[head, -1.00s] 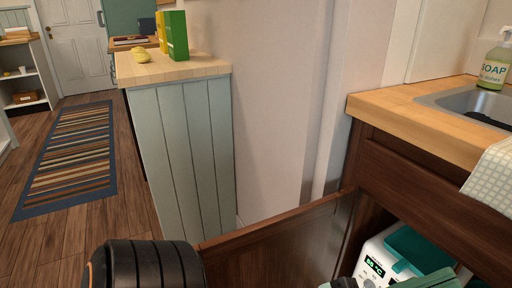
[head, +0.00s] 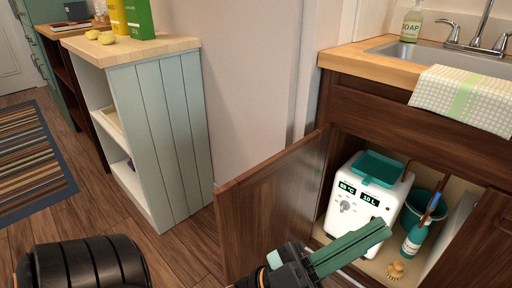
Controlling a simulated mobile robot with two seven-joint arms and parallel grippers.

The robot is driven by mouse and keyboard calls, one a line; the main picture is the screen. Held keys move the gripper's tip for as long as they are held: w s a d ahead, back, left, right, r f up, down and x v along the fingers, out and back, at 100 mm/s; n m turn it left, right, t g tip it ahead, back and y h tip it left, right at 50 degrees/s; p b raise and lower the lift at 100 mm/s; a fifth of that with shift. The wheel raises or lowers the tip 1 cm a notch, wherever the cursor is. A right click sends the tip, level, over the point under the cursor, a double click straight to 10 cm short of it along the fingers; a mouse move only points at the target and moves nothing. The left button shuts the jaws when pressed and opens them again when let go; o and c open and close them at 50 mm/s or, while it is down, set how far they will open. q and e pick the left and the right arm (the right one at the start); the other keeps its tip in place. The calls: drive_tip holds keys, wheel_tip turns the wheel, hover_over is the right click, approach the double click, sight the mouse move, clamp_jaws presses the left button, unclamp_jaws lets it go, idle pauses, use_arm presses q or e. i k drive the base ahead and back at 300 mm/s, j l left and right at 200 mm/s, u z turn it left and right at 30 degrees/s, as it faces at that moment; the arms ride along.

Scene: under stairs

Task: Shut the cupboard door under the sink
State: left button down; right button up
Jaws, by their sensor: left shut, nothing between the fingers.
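The dark brown cupboard door (head: 268,195) under the sink stands open, swung out from the left side of the opening. Its inner face is toward the cupboard's inside. My left gripper (head: 382,232) has teal fingers, is shut and empty, and points right across the front of the open cupboard. It appears to the right of the door, its wrist overlapping the door's lower edge in the picture. I cannot tell whether they touch. The door's bottom is partly hidden. My right gripper is not in view.
A towel (head: 465,98) hangs over the counter edge by the sink. A pale shelf unit (head: 160,140) stands left of the door.

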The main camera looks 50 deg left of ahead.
sight(270, 206)
drive_tip(key=k+j+z, duration=0.1)
drive_tip(key=k+j, duration=0.15)
drive_tip(key=j, duration=0.15)
drive_tip(key=k+j, duration=0.25)
drive_tip(key=j+z, duration=0.15)
drive_tip(key=j, duration=0.9)
drive_tip(key=i+j, duration=0.1)
drive_tip(key=j, duration=0.25)
drive_tip(key=i+j, duration=0.1)
drive_tip(key=j, duration=0.25)
drive_tip(key=i+j+z, duration=0.1)
drive_tip(key=j, duration=0.25)
